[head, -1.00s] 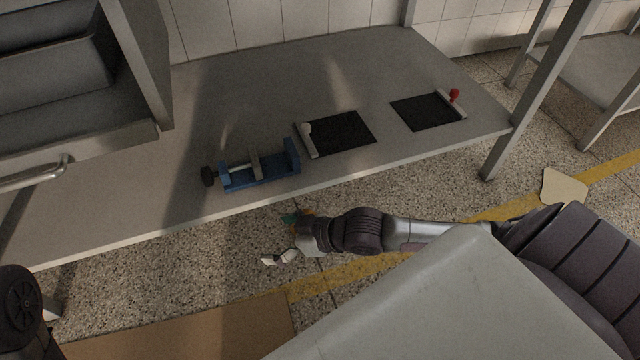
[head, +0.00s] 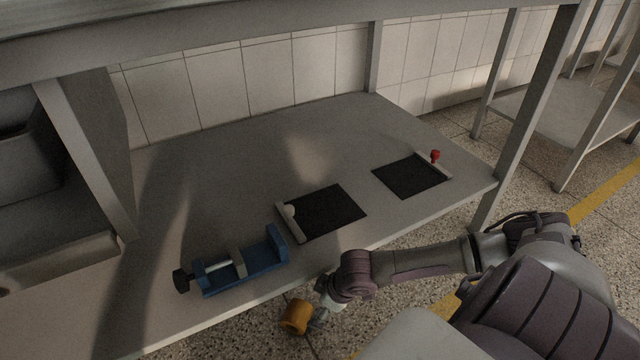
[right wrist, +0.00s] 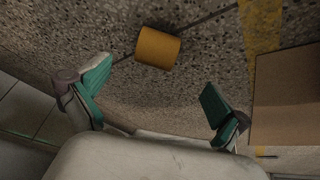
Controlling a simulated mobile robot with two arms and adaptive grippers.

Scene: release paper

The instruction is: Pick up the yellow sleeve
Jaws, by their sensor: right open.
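The yellow sleeve (head: 297,316) is a short orange-yellow cylinder below the front edge of the low shelf in the head view. In the right wrist view the sleeve (right wrist: 157,48) shows against the speckled floor, beyond the fingertips and apart from them. I cannot tell whether it rests on the floor. My right gripper (right wrist: 153,88) is open and empty, with its two green-padded fingers spread wide. In the head view the right gripper (head: 320,314) is just right of the sleeve and partly hidden by its own arm. My left gripper is out of view.
On the grey shelf (head: 250,150) sit a blue vise (head: 250,270), a black pad with a white knob (head: 330,210) and a black pad with a red knob (head: 410,175). The shelf's front edge and right leg (head: 525,120) border my right arm. A brown panel (right wrist: 287,95) shows in the right wrist view.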

